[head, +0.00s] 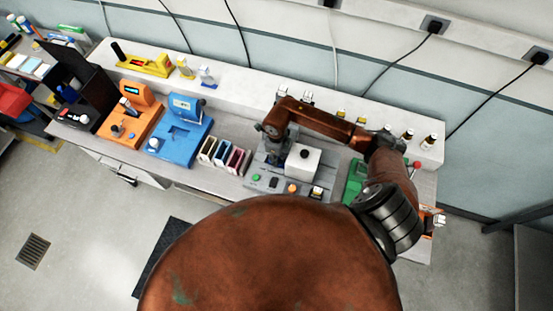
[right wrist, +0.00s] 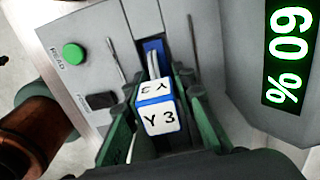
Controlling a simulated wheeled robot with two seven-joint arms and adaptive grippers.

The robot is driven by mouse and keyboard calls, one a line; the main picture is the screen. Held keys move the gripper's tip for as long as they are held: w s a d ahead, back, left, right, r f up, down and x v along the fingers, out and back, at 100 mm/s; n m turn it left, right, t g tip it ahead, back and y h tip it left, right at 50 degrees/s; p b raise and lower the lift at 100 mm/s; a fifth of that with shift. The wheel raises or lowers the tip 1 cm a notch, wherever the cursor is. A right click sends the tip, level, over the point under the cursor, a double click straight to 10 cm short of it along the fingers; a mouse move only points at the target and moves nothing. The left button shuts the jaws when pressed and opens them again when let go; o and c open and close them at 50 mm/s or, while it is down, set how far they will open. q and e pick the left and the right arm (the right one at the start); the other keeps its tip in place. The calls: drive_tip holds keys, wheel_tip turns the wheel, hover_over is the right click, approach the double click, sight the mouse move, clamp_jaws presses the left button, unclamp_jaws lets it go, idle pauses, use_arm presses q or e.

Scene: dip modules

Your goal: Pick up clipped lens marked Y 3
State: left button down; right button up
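The clipped lens marked Y 3 shows in the right wrist view as a small white block (right wrist: 160,118) with blue edges and black lettering. It stands at a blue-lined slot in a grey device. My right gripper (right wrist: 162,95) has its two green-padded fingers on either side of the block, close to it. I cannot tell whether they press on it. In the head view my right gripper (head: 272,130) is over the grey device (head: 255,178), and the lens cannot be made out there. My left gripper is not in view.
The grey device has a green READ button (right wrist: 73,55) and a lit green percent display (right wrist: 287,58). A white box (head: 303,160) is close to my right gripper. Several coloured slabs (head: 222,155) and a blue device (head: 182,138) stand to the left.

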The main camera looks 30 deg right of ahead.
clamp_jaws()
idle(0.4)
